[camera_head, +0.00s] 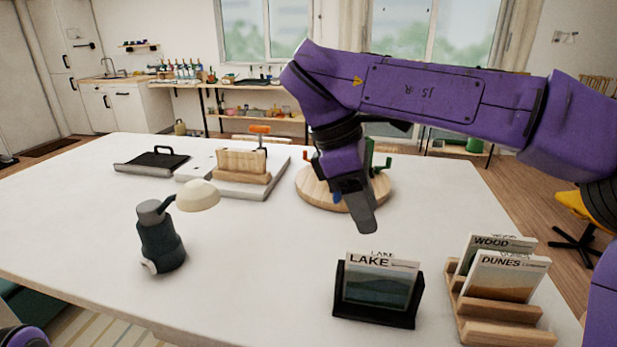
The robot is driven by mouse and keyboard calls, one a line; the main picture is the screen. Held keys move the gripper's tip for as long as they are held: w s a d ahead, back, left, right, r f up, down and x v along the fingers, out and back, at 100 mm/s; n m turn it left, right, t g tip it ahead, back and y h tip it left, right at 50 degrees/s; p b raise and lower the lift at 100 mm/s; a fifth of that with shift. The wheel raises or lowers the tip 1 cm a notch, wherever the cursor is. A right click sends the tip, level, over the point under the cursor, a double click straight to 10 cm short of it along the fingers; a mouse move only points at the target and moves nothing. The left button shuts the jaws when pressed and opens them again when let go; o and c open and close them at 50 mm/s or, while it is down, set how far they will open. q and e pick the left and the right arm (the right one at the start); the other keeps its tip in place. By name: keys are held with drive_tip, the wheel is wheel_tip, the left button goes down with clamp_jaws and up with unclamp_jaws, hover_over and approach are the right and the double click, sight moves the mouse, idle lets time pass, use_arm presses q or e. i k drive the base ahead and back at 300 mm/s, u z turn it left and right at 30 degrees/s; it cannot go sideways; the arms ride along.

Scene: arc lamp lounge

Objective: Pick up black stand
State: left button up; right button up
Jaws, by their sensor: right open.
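The black stand (374,317) is on the white table near its front edge, right of centre. It holds an upright card marked LAKE (377,285), with another card edge showing behind it. My right gripper (367,222) hangs above the table, behind and above the stand in the picture, pointing down and apart from it. It is open, with nothing seen between its fingers, though the gap is hard to make out from this side. My left gripper is out of view.
A wooden rack (490,325) with WOOD and DUNES cards stands close right of the stand. A round wooden board (310,190) lies behind my right gripper. A dark lamp-like object (160,240) stands left. The table between it and the stand is clear.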

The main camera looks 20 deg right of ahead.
sight(387, 302)
drive_tip(key=k, duration=1.5)
